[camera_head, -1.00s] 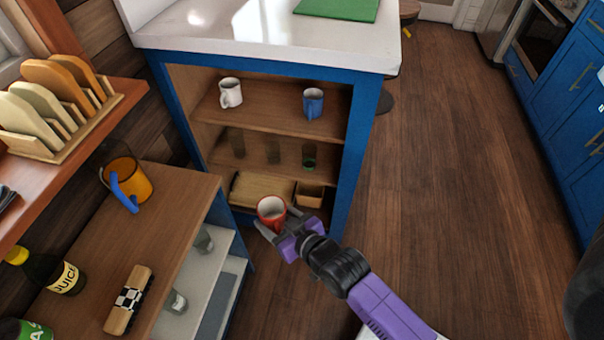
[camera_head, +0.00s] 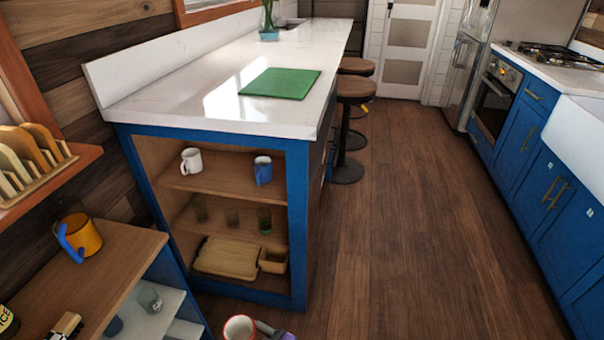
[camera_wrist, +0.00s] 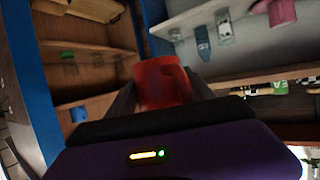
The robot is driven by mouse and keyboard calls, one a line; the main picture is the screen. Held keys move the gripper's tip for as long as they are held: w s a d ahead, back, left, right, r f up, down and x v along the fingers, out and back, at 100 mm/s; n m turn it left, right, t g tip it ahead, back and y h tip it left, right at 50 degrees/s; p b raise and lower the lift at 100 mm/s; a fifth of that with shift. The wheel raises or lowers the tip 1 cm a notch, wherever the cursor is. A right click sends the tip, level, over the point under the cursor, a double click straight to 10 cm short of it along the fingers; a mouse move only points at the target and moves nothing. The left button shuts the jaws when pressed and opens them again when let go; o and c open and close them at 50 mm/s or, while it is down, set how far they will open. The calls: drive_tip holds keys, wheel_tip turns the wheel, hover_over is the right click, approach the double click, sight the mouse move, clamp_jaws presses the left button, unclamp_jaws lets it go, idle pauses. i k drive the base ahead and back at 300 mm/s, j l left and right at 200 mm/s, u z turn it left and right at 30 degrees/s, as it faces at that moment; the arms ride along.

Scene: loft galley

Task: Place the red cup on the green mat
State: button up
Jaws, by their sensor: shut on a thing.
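The red cup (camera_head: 240,328) shows at the bottom edge of the head view, its lower part cut off by the frame. My gripper (camera_head: 268,330) is beside it, mostly out of that view. In the wrist view the red cup (camera_wrist: 162,83) sits between the two dark fingers of my gripper (camera_wrist: 162,100), which is shut on it. The cup is held in the air in front of the shelf unit. The green mat (camera_head: 281,83) lies flat and bare on the white counter (camera_head: 215,119), above and farther back than the cup.
The blue shelf unit under the counter holds a white mug (camera_head: 191,161), a blue mug (camera_head: 263,170), several glasses and a wooden tray (camera_head: 228,258). A side shelf at left holds an orange mug (camera_head: 80,237). Stools (camera_head: 356,90) stand right of the counter. The floor at right is clear.

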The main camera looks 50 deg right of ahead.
sight(270, 88)
drive_tip(key=z, duration=1.5)
drive_tip(key=i+j+z, duration=0.15)
drive_tip(key=j, duration=0.2)
drive_tip(key=i+j+z, duration=0.15)
drive_tip(key=j, duration=0.2)
drive_tip(key=i+j+z, duration=0.15)
drive_tip(key=j, duration=0.2)
drive_tip(key=i+j+z, duration=0.15)
drive_tip(key=j, duration=0.25)
